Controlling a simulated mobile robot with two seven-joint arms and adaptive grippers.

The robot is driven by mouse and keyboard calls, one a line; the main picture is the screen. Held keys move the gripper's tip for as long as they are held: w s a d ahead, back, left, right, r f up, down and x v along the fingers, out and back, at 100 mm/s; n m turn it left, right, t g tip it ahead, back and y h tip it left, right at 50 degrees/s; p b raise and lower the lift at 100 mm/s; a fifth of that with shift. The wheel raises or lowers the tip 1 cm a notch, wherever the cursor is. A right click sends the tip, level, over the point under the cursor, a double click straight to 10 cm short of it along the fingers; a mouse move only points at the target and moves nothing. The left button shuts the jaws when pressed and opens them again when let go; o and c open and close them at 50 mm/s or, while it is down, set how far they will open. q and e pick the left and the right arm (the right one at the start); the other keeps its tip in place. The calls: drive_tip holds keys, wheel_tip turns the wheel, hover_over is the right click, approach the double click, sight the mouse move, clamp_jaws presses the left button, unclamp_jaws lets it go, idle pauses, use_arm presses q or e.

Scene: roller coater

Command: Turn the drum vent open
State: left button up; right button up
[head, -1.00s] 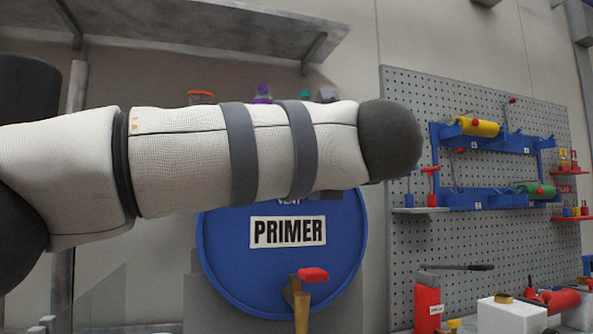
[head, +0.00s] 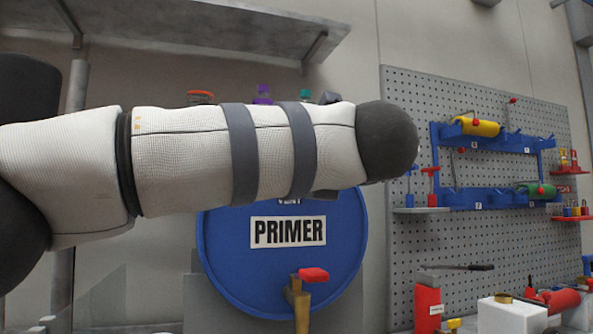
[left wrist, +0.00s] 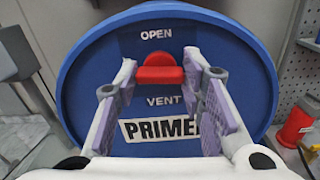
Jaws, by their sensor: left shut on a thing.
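The blue drum (head: 225,250) has a PRIMER label on its round end, and my left arm covers its upper part in the head view. In the left wrist view, the red vent handle (left wrist: 160,74) sits on the drum face between the word OPEN above and VENT below. Its wide part lies roughly level. My left gripper (left wrist: 160,70) is shut on the vent handle, one finger on each side. In the head view the gripper is hidden behind my arm. My right gripper is not in view.
A tap with a red handle (head: 313,275) sticks out at the drum's lower front. A grey pegboard (head: 405,265) with blue racks stands to the right. A red bottle jack (head: 427,306) and a white block (head: 511,314) are at lower right. A shelf (head: 200,30) hangs above.

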use_arm(q)
drive_tip(key=shift+m, duration=8.5)
drive_tip(key=o, duration=1.1)
drive_tip(key=shift+o, duration=0.2)
drive_tip(key=v, duration=0.7)
drive_tip(key=shift+s, duration=0.2)
